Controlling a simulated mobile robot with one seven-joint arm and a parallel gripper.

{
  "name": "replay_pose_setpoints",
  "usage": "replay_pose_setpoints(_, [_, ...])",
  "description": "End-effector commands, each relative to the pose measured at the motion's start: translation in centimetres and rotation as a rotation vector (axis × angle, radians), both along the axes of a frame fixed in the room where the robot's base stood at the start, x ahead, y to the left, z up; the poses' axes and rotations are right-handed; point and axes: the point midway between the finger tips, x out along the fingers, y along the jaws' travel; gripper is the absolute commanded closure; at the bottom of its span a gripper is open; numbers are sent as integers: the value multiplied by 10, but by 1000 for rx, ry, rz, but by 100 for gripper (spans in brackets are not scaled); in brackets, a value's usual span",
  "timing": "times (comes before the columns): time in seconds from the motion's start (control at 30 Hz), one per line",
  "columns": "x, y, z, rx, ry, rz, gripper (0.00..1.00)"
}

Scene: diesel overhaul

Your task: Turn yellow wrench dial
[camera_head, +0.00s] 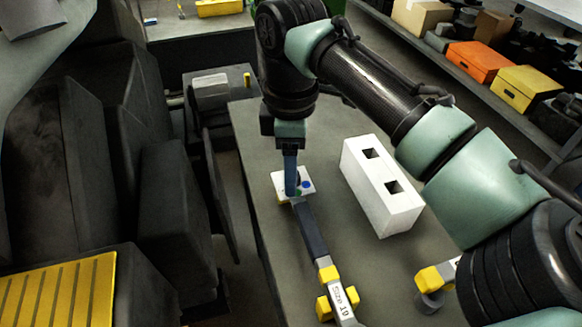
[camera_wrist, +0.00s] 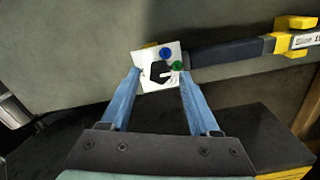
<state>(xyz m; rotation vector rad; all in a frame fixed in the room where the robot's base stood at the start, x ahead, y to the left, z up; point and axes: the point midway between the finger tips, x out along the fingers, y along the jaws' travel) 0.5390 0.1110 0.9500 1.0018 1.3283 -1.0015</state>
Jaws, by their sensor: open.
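A long wrench lies on the grey table, with a dark handle (camera_head: 311,232) and yellow pieces (camera_head: 328,274) near its "Size 19" label (camera_head: 340,297). A white plate (camera_head: 307,181) is at its far end. In the wrist view the plate (camera_wrist: 146,57) has a hexagonal hole, a blue dial (camera_wrist: 165,53) and a green dial (camera_wrist: 178,65). The handle (camera_wrist: 235,53) and a yellow piece (camera_wrist: 283,43) lie to the right. I cannot tell which yellow part is the dial. My gripper (camera_wrist: 158,76) is open, its blue fingertips either side of the plate; contact is unclear. In the head view my gripper (camera_head: 291,190) points down at the plate.
A white block (camera_head: 384,190) with two square holes stands right of the wrench. Another yellow-and-grey tool (camera_head: 430,280) lies at the right, partly hidden by my arm. Dark machinery (camera_head: 176,210) borders the table's left edge. Orange (camera_head: 483,64) and yellow (camera_head: 526,88) boxes sit on a shelf behind.

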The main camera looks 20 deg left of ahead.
Motion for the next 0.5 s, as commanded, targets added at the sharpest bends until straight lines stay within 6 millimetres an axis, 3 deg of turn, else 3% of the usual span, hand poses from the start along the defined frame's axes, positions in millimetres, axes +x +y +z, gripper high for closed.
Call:
replay_pose_setpoints(0.27, [0,0,-2,0,0,0,38])
replay_pose_setpoints(0.5, [0,0,-2,0,0,0,78])
